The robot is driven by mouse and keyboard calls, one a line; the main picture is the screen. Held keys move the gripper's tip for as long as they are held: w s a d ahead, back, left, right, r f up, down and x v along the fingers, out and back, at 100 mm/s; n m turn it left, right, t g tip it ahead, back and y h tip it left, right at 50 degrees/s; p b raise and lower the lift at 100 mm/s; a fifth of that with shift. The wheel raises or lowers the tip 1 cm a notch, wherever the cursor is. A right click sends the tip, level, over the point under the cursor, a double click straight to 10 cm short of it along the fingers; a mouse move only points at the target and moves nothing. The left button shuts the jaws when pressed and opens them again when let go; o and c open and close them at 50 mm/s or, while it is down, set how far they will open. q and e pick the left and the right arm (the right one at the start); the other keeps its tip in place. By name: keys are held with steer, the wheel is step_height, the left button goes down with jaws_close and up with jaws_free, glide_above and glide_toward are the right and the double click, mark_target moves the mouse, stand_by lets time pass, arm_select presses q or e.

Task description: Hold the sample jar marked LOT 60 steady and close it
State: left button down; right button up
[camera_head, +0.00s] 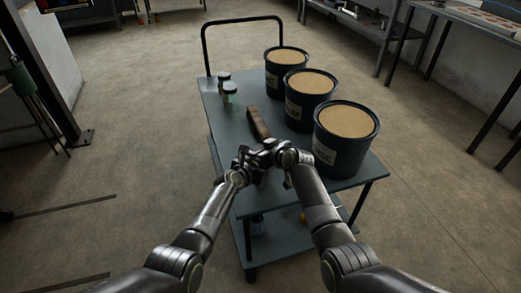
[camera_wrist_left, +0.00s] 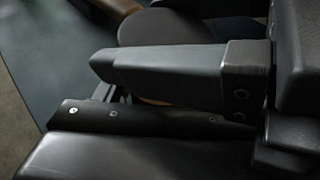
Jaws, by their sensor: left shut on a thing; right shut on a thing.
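My left gripper (camera_head: 252,160) and right gripper (camera_head: 272,152) meet over the near part of the cart top, and both are shut. In the left wrist view, the left fingers (camera_wrist_left: 130,90) close around something mostly hidden, which looks like the sample jar; only a thin tan sliver (camera_wrist_left: 152,101) shows between them. A dark round piece (camera_wrist_left: 165,27), apparently the lid, shows just beyond the upper finger, beside the right gripper. In the head view the grippers hide the jar and lid. No LOT 60 mark is readable.
On the blue-grey cart (camera_head: 232,125), two small dark-lidded jars (camera_head: 230,93) (camera_head: 224,78) stand at the back left. A brown-handled tool (camera_head: 258,122) lies just beyond my grippers. Three dark labelled buckets (camera_head: 325,145) (camera_head: 294,108) (camera_head: 273,80) line the right side.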

stand_by(0.3)
steer(key=o, duration=1)
steer(key=shift+c, duration=0.2)
steer(key=shift+r, duration=0.1)
steer(key=shift+r, duration=2.25)
steer(key=o, duration=0.5)
steer(key=shift+c, duration=0.2)
arm_select(q)
steer(key=shift+d, duration=0.1)
arm_select(e)
steer(key=shift+o, duration=0.3)
steer(key=shift+s+a, duration=0.1)
